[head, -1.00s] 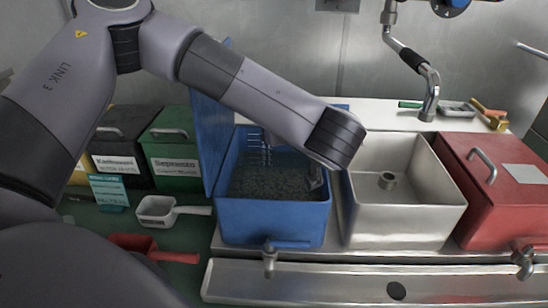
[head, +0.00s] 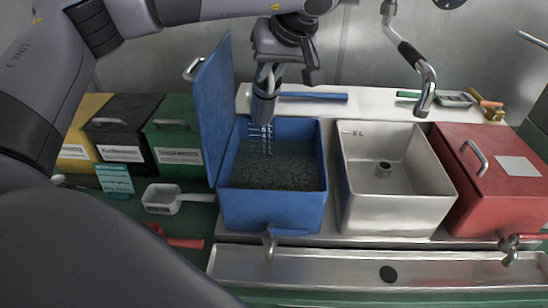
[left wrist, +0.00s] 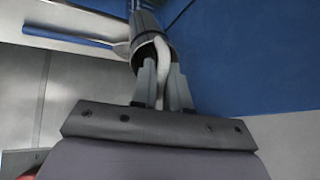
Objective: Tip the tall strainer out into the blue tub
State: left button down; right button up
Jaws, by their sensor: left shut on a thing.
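The blue tub (head: 272,212) stands open in the middle of the head view, with its lid (head: 214,115) raised on the left. Dark grainy contents lie in it below the scale marks on its back wall. My left gripper (head: 268,72) is above the tub's back left part, shut on the dark grey tall strainer (head: 263,108). The strainer hangs over the tub, roughly upright in the head view. In the left wrist view, the fingers (left wrist: 161,88) close on a pale curved handle beside the strainer's dark body (left wrist: 143,22). I cannot see inside the strainer. My right gripper is not in view.
An open steel tub (head: 395,210) and a closed red tub (head: 500,190) stand to the right. A white scoop (head: 165,197) and a red scoop (head: 178,241) lie left of the blue tub. A tap (head: 426,85) hangs above the steel tub.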

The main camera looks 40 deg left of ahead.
aim_at(264, 87)
pick_arm(q)
jog(key=shift+w+a+r+g+h, duration=0.8)
jog(key=shift+w+a+r+h, duration=0.05)
jog(key=shift+w+a, duration=0.2)
jog(key=shift+w+a+r+g+h, duration=0.85)
jog(key=shift+w+a, duration=0.1)
jog(key=shift+a, duration=0.1)
jog(key=shift+m+g+h, duration=0.3)
jog(key=shift+g+h, duration=0.35)
jog(key=shift+h, duration=0.15)
jog(key=f, duration=0.4)
jog(key=w+a+f, duration=0.1)
jog(key=f, duration=0.7)
jog(key=shift+w+a+f, duration=0.3)
jog(key=shift+w+a, duration=0.05)
jog(key=shift+a, duration=0.05)
